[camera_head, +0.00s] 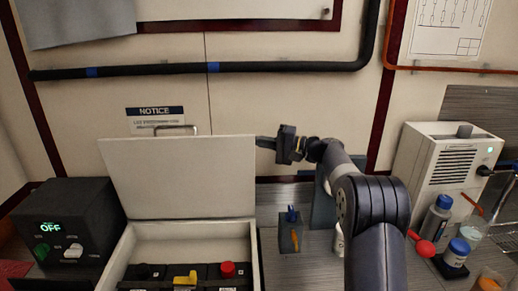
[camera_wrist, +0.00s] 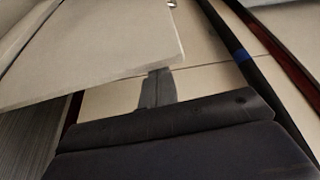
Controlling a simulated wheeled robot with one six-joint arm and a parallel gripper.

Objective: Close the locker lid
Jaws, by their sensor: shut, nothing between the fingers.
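The locker lid (camera_head: 180,180) is a pale flat panel standing open, nearly upright, at the back of the locker box (camera_head: 190,231). A metal handle (camera_head: 176,128) shows at its top edge. My gripper (camera_head: 264,142) is shut and empty beside the lid's upper right corner, its fingers pointing left. In the wrist view the shut fingers (camera_wrist: 157,88) reach to the edge of the lid (camera_wrist: 95,50). I cannot tell whether they touch it.
Inside the box are black units with a yellow part (camera_head: 186,278) and a red knob (camera_head: 228,269). A black device reading OFF (camera_head: 65,225) stands left. A small block with a blue top (camera_head: 291,232) stands right of the box. Bottles (camera_head: 436,217) and a white machine (camera_head: 445,165) stand far right.

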